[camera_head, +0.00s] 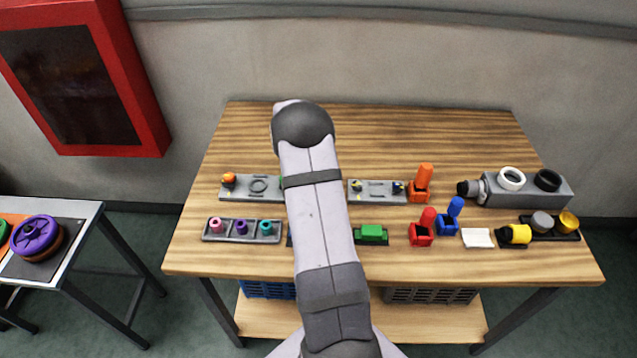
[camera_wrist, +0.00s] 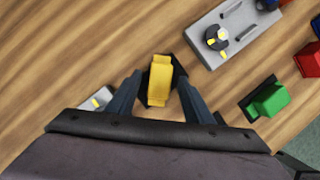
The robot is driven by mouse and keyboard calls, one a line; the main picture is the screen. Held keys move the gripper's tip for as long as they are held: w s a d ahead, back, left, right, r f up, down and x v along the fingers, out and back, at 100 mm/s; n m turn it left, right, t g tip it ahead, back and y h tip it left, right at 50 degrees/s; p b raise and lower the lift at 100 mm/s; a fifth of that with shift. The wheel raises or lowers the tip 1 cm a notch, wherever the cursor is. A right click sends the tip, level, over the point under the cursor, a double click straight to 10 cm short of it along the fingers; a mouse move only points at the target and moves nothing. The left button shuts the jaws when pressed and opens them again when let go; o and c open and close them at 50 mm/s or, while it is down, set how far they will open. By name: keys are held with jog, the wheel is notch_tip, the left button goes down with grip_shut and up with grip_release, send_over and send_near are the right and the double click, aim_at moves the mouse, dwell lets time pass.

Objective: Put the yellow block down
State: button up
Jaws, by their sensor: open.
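In the wrist view, the yellow block (camera_wrist: 159,82) stands between the two dark fingers of my gripper (camera_wrist: 159,90). The fingers are spread, with a visible gap on either side of the block. A dark pad (camera_wrist: 179,68) shows around the block's far end, and the block seems to rest on it. I cannot tell exactly how the block meets the pad. In the head view, my arm hides the yellow block and my gripper.
A green block (camera_wrist: 268,100) on a dark pad lies to the right in the wrist view. A grey plate (camera_wrist: 233,35) with small fittings is beyond it. In the head view, a tray of pegs (camera_head: 242,240) stands left of my arm. The table's back (camera_head: 420,135) is clear.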

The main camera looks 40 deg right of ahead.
jog(key=b+v, duration=0.2)
jog(key=v, duration=1)
jog(key=shift+r, duration=0.2)
jog(key=shift+a, duration=0.15)
jog(key=s+a+m+y, duration=0.1)
jog(key=s+a+m, duration=0.25)
jog(key=a, duration=0.45)
jog(key=s+a+m+y, duration=0.1)
jog(key=s+a+m, duration=0.25)
jog(key=a, duration=0.45)
jog(key=s+a+f+m+y, duration=0.2)
jog(key=s+a+f+m, duration=0.1)
jog(key=s+a+m, duration=0.8)
jog(key=shift+s+a+f, duration=0.2)
jog(key=shift+s+a, duration=0.65)
jog(key=shift+a, duration=0.35)
